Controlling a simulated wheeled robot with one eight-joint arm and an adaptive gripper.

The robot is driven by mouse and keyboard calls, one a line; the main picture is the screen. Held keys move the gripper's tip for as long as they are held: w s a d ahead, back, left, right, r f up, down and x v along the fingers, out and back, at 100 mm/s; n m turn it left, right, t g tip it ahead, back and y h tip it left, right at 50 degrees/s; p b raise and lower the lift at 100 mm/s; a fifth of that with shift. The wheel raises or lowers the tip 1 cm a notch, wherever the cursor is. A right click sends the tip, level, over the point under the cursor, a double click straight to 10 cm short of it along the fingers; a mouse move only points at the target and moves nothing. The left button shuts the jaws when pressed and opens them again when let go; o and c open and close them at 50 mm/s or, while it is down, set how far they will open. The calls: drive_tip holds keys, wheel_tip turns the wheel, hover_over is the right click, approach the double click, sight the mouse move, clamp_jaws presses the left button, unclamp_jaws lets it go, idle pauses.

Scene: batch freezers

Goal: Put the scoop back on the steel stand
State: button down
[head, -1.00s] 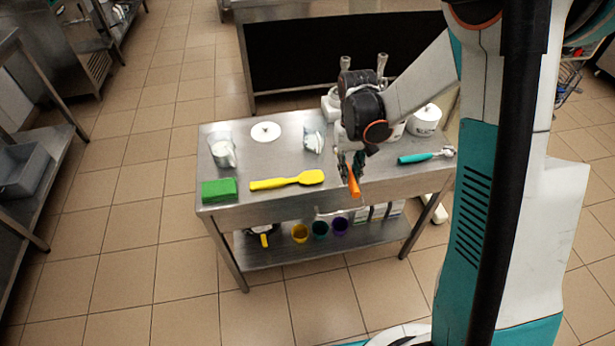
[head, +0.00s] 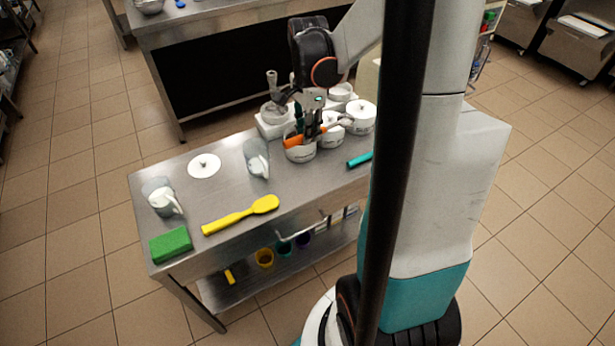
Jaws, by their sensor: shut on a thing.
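My gripper (head: 309,132) is shut on the orange-handled scoop (head: 292,142), over the back right part of the steel stand (head: 222,185), which looks like a table with a lower shelf. The orange handle points left, and what looks like its metal end shows to the right of the jaws. The scoop appears to be above or in front of the white tubs; I cannot tell whether it touches them. A second scoop with a teal handle (head: 358,160) lies on the top to the right, partly hidden by my column.
White tubs (head: 361,116) stand at the back right. A yellow spatula (head: 240,214), green sponge (head: 170,244), white disc (head: 204,165) and two clear jugs (head: 161,198) (head: 256,158) are on the top. The middle of the top is clear.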

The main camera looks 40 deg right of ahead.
sight(308, 185)
wheel_tip(308, 185, down, 19)
drive_tip(key=b, duration=0.6)
drive_tip(key=shift+f+b, duration=0.2)
drive_tip(key=shift+b, duration=0.1)
drive_tip(key=shift+f, duration=0.1)
drive_tip(key=c, duration=1.5)
unclamp_jaws()
wheel_tip(308, 185, up, 12)
drive_tip(key=p, duration=0.4)
drive_tip(key=shift+w, duration=0.1)
